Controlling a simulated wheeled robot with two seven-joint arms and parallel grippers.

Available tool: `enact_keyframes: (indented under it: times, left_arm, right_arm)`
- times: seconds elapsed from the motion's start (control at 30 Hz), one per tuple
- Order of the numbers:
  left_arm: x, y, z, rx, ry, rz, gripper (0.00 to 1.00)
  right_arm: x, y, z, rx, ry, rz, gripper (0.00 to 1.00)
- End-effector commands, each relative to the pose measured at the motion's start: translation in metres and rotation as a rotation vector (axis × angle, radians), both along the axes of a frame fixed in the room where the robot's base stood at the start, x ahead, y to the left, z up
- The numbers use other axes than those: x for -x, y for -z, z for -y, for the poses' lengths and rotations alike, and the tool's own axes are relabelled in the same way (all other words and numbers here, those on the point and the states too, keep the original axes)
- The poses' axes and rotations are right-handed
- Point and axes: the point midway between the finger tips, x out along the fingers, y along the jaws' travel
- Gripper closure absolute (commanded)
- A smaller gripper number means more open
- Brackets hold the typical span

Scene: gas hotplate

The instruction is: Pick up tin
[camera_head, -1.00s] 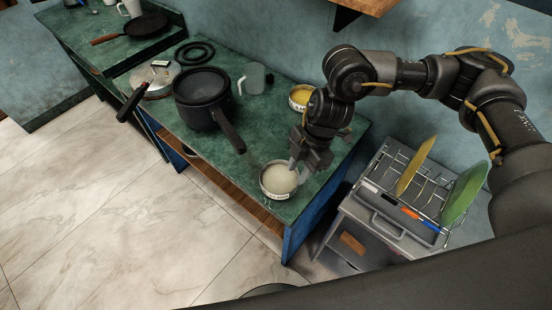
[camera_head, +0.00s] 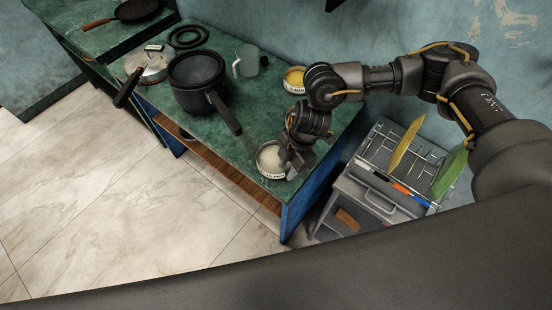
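A round tin (camera_head: 270,162) with pale contents and a light label stands upright near the front right corner of the green worktop (camera_head: 225,145). My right gripper (camera_head: 290,168) is at the tin's right side, with its fingers pointing down at the rim. The gripper body hides part of the tin's right edge, and I cannot tell whether the fingers are closed on it. A second tin (camera_head: 293,78) with yellow contents stands farther back by the wall, partly behind my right arm. My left gripper is out of view.
A black pot (camera_head: 197,82) with a long handle pointing towards the tin stands to the left. A lidded pan (camera_head: 147,66), a grey mug (camera_head: 248,62) and a black ring (camera_head: 188,37) are nearby. A dish rack (camera_head: 410,165) with plates stands right of the worktop.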

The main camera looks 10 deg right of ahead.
Motion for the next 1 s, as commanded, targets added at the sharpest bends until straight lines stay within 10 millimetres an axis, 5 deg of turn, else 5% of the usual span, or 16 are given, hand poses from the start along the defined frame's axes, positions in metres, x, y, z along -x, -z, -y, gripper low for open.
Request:
enact_keyframes:
  times: [0.2, 0.47, 0.7, 1.0]
  left_arm:
    - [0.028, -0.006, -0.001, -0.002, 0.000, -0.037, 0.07]
    - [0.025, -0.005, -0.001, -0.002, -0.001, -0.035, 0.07]
    - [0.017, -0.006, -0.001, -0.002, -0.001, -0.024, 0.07]
    - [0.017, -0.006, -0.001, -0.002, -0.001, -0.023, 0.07]
  right_arm:
    - [0.003, 0.023, -0.007, 0.000, -0.001, -0.001, 0.69]
    - [0.002, 0.025, -0.008, 0.000, 0.000, 0.001, 0.69]
    - [0.002, 0.025, -0.008, -0.001, 0.000, 0.001, 1.00]
    - [0.002, 0.024, -0.008, -0.002, 0.000, 0.002, 1.00]
